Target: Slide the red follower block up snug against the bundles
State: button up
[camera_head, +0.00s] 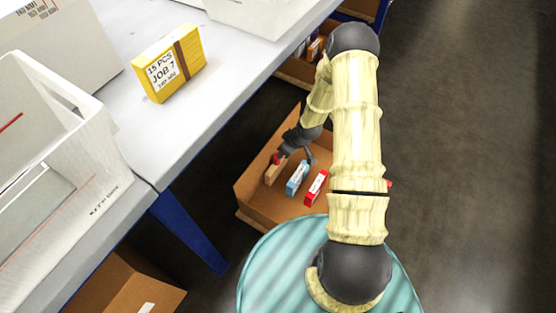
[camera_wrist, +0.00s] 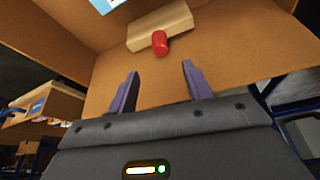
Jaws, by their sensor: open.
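The follower is a tan block (camera_wrist: 178,23) with a red knob (camera_wrist: 161,43) on its near side. In the head view the tan block (camera_head: 274,172) stands in a brown box, left of a blue bundle (camera_head: 297,179) and a red bundle (camera_head: 316,188). A gap shows between block and blue bundle. A corner of the blue bundle (camera_wrist: 106,4) shows at the top of the wrist view. My gripper (camera_wrist: 160,70) is open and empty, its fingers pointing at the knob but apart from it. In the head view my gripper (camera_head: 297,151) is low over the box, partly hiding the knob.
The brown box (camera_head: 249,189) has raised walls around the block and bundles. A grey table (camera_head: 216,98) stands to the left, with a yellow "JOB 7" bundle (camera_head: 172,62) and white bins (camera_head: 112,184). Open floor (camera_head: 460,150) lies to the right.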

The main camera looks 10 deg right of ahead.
aim_at(277, 165)
jog(key=b+x, duration=0.4)
jog(key=x, duration=0.8)
jog(key=shift+b, duration=0.35)
grip_shut()
